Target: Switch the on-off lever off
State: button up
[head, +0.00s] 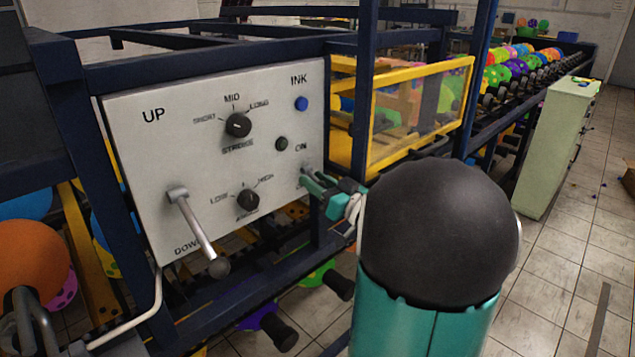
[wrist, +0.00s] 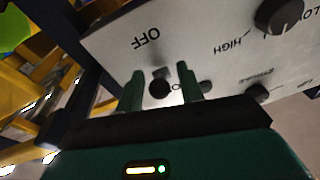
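The white control panel (head: 200,110) faces me in the head view. The on-off lever is mostly hidden behind my gripper (head: 310,183) at the panel's lower right, below the ON label. In the wrist view, where the panel appears upside down, the lever's dark round knob (wrist: 159,88) sits between the two green fingers of my gripper (wrist: 161,82). The OFF label (wrist: 147,38) shows beyond it. The fingers are apart, one on each side of the knob. I cannot tell whether they touch it.
A long up-down lever (head: 196,228) hangs at the panel's left. The stroke knob (head: 238,125), lower knob (head: 248,200) and blue ink button (head: 302,104) are also on the panel. Dark blue frame bars surround it. A yellow guard (head: 420,115) stands to the right.

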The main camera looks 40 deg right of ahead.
jog(key=s+d+f, duration=0.1)
jog(key=s+f, duration=0.1)
jog(key=s, duration=1.1)
jog(key=shift+s, duration=0.3)
jog(key=shift+d+f, duration=0.1)
